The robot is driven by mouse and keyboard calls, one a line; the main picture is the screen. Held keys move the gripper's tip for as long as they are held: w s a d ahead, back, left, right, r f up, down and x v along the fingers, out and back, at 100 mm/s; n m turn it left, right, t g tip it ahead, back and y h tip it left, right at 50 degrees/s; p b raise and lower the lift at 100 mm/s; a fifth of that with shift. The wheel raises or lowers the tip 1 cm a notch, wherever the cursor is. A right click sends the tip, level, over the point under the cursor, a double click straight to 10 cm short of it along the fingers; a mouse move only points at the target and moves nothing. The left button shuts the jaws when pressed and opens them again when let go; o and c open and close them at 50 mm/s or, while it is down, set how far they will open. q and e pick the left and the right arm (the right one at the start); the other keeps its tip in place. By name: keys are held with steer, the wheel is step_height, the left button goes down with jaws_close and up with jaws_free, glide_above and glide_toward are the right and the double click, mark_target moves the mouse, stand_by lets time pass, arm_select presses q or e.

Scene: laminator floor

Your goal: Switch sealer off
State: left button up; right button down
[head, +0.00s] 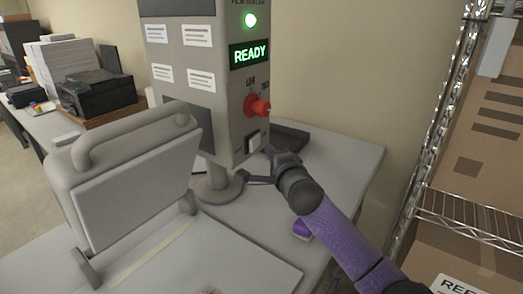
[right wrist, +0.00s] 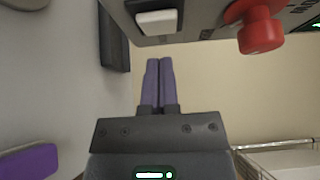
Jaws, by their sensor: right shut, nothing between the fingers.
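The sealer's grey control box (head: 205,75) stands on a post on the table. Its green lamp (head: 251,20) is lit and its display (head: 249,54) reads READY. A red knob (head: 257,105) sits below the display, and it also shows in the right wrist view (right wrist: 261,36). A pale rocker switch (head: 253,142) is low on the same face and shows at the top of the right wrist view (right wrist: 157,21). My right gripper (right wrist: 159,62) is shut and empty, its fingertips apart from the switch. In the head view it (head: 268,156) is just beside the box's lower edge. My left gripper is out of view.
A grey lid with a handle (head: 130,185) stands raised at left. A dark tray (head: 290,137) lies behind my right gripper. A purple object (head: 302,229) lies on the table (head: 345,165). A wire shelf with boxes (head: 470,228) stands at right.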

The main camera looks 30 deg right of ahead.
mark_target(255, 142)
steer(key=shift+w+a, duration=0.75)
steer(key=shift+w, duration=0.25)
